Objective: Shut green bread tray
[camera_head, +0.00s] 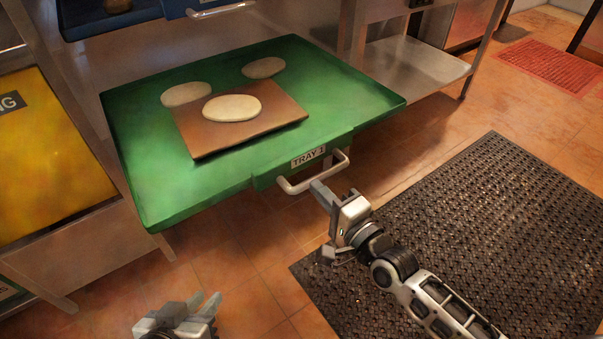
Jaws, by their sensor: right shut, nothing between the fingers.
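The green tray (140,200), labelled TRAY 1, is pulled out from the metal rack. Its pale handle (335,168) sticks out from its front edge. On the tray lies a brown board (200,145) with an oval bread piece (232,108) on it. Two more pale bread pieces (186,94) (264,67) lie towards the back. My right gripper (320,190) is shut and empty, its fingertips at the front of the handle; I cannot tell whether they touch it. My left gripper (206,301) is at the bottom left, apart from the tray, and looks open.
A blue tray (110,25) with a pale handle sits above at the back. A yellow panel (45,150) stands at the left. A metal shelf (415,65) stands at the right. A dark perforated mat (490,230) covers the floor at the right, with bare tiles in front of the tray.

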